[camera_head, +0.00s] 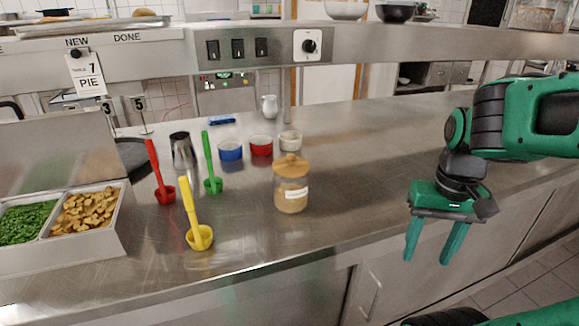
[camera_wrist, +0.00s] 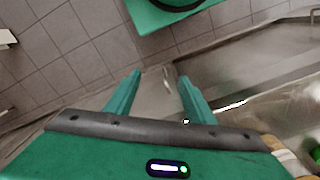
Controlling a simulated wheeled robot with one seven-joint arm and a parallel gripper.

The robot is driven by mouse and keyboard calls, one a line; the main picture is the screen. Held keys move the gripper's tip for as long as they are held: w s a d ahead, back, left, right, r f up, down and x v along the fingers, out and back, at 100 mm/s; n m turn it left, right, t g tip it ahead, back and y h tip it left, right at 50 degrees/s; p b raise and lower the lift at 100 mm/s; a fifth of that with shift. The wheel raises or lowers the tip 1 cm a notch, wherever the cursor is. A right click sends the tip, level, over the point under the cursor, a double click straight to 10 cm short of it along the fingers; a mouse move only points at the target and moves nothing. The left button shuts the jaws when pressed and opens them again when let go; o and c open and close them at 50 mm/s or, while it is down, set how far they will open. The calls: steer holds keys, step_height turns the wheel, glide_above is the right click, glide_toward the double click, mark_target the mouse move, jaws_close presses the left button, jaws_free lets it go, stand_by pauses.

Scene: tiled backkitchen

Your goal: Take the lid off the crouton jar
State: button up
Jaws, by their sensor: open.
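The crouton jar (camera_head: 291,194) stands upright on the steel counter, a clear jar with tan contents and a white label. Its wooden lid (camera_head: 291,166) sits on top. My gripper (camera_head: 430,252) is open and empty, well to the right of the jar near the counter's front edge, fingers pointing down. In the wrist view my open fingers (camera_wrist: 160,82) have nothing between them. Part of the jar seems to show at the wrist view's lower right corner, cut off by the frame.
The counter right of the jar is clear. A shelf (camera_head: 400,43) runs above.

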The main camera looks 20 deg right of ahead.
steer(key=o, duration=1)
steer(key=w+r, duration=0.1)
steer(key=w+a+r+n, duration=0.1)
steer(key=w, duration=0.1)
steer(key=w+r+n+t, duration=0.1)
steer(key=w, duration=0.1)
steer(key=shift+a+r, duration=0.35)
steer(key=shift+a, duration=0.05)
steer(key=w+a+r+n, duration=0.2)
steer(key=w+r, duration=0.1)
steer(key=w, duration=0.2)
steer(key=w+a+r+n+t+y, duration=0.1)
steer(key=w+a+r+n, duration=0.1)
steer(key=w, duration=0.3)
steer(key=shift+w+r+n, duration=0.4)
steer(key=shift+r+n, duration=0.1)
steer(key=shift+n, duration=0.2)
steer(key=n+t+y, duration=0.1)
steer(key=n+y, duration=0.1)
steer(key=n, duration=0.6)
glide_toward(293, 157)
steer(key=x, duration=0.4)
steer(key=shift+s+f, duration=0.1)
steer(key=shift+f, duration=0.1)
steer(key=shift+w+d+x, duration=0.1)
steer(key=shift+d+x, duration=0.05)
steer(key=shift+x, duration=1.35)
steer(key=shift+w+d+x, duration=0.1)
steer(key=shift+d+x, duration=0.05)
steer(key=shift+x, duration=1.3)
